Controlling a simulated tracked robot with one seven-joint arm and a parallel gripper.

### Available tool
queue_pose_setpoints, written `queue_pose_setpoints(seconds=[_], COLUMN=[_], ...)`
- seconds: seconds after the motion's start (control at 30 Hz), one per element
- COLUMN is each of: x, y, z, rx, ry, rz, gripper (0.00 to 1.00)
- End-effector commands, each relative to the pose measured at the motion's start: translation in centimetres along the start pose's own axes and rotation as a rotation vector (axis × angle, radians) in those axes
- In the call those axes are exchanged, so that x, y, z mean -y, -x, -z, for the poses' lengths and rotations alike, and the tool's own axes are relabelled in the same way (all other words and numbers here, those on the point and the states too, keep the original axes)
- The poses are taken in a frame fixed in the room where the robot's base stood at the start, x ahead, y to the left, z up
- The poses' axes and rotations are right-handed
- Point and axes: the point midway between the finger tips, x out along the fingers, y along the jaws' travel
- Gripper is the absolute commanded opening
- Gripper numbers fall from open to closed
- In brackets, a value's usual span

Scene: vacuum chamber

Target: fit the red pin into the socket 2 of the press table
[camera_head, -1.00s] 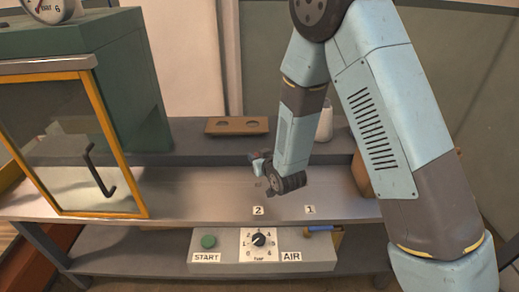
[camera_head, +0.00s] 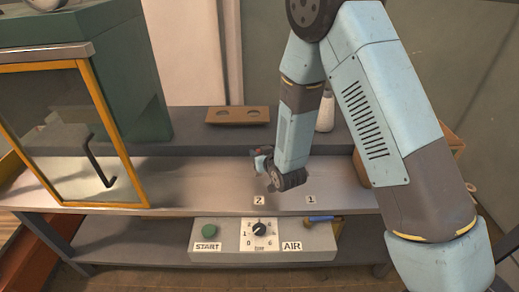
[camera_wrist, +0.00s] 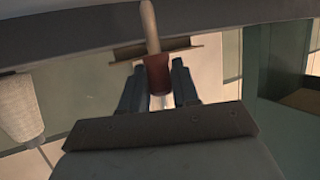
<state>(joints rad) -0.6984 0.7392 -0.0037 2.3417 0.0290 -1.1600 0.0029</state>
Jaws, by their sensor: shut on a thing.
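My gripper (camera_head: 262,164) is low over the press table (camera_head: 215,180), behind the label "2" (camera_head: 259,200). In the wrist view my gripper (camera_wrist: 158,78) is shut on the red pin (camera_wrist: 157,75). The pin's red part sits between the two fingers, and a pale, narrower shaft (camera_wrist: 150,25) sticks out beyond the fingertips. In the head view the pin is too small and too covered by my wrist to make out clearly. The label "1" (camera_head: 311,199) is to the right. I cannot make out the opening of socket 2 or whether the pin touches it.
A wooden block with two holes (camera_head: 237,122) lies on the rear shelf. A white bottle (camera_head: 325,115) stands behind my forearm. A yellow-framed glass guard (camera_head: 122,150) stands at left. A control box with START and AIR labels (camera_head: 290,258) is below the front edge.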

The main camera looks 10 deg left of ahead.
Motion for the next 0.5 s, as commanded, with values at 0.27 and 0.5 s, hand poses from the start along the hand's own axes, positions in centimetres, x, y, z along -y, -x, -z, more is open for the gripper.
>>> queue_pose_setpoints(seconds=[0.27, 0.5], x=[-0.1, -0.2], y=[-0.7, -0.9], z=[-1.8, -2.3], rx=[0.000, -0.001], ry=[0.000, -0.001], rz=[-0.002, -0.003], gripper=[0.00, 0.00])
